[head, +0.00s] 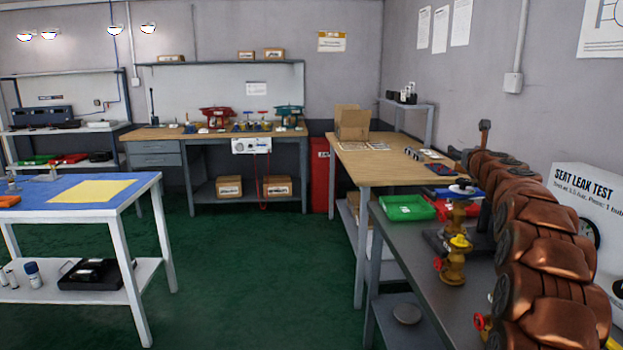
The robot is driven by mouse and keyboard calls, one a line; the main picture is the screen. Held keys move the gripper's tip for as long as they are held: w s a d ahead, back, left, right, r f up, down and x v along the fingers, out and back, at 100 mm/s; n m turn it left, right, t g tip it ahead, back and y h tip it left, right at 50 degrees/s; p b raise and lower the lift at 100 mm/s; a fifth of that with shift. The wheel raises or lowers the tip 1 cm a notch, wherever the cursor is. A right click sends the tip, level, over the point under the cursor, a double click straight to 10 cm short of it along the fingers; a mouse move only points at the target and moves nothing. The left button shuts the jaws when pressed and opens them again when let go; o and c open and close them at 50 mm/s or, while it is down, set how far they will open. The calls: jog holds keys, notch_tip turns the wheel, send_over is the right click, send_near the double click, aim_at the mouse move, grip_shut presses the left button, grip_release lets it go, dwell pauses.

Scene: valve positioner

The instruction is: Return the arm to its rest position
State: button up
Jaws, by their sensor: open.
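My gripper cannot be made out in the head view, so its fingers and anything between them are not shown. A brown, jointed form with dark round caps runs up the right side of the picture, over the grey bench (408,275). I cannot tell from this view whether it is my arm. It hides part of the bench behind it. Small brass valves stand on the bench beside it, one with a yellow top (455,262). A green tray (406,208) lies at the bench's far left corner.
A wooden-topped table (362,172) with a cardboard box (352,122) adjoins the bench. A blue-topped table (58,196) stands at left, and a workbench (165,133) lines the back wall. The green floor (250,270) between them is clear. A white "SEAT LEAK TEST" board (580,195) stands at right.

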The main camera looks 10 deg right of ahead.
jog(key=s+a+f+n+g+y, duration=0.3)
jog(key=a+n, duration=0.4)
jog(key=a, duration=0.6)
jog(key=s+a+f+n+g+y, duration=0.1)
jog(key=s+a+f+n+y, duration=0.45)
jog(key=a, duration=0.75)
jog(key=s+a+f+n+g+y, duration=0.1)
jog(key=s+a+f+n+g, duration=0.2)
jog(key=s+a+f+n, duration=0.4)
jog(key=s+a+f+n+g, duration=0.35)
jog(key=s+a+n, duration=0.25)
jog(key=s+a, duration=0.25)
jog(key=s+a+f+n+g+h, duration=0.1)
jog(key=s+f+n+g, duration=0.25)
jog(key=s, duration=0.65)
jog(key=s+a+f+n+g, duration=0.15)
jog(key=s+f+n, duration=0.25)
jog(key=s, duration=0.7)
jog(key=s+d+f+n+g+h, duration=0.2)
jog(key=s+d+n, duration=0.1)
jog(key=s, duration=0.6)
jog(key=s+d+f+n+g+h, duration=0.2)
jog(key=s+d+f+n+g, duration=0.1)
jog(key=s, duration=0.5)
notch_tip(320, 180, up, 20)
jog(key=t+p, duration=0.1)
jog(key=p, duration=1.7)
jog(key=shift+s, duration=0.15)
jog(key=shift+t+y, duration=0.25)
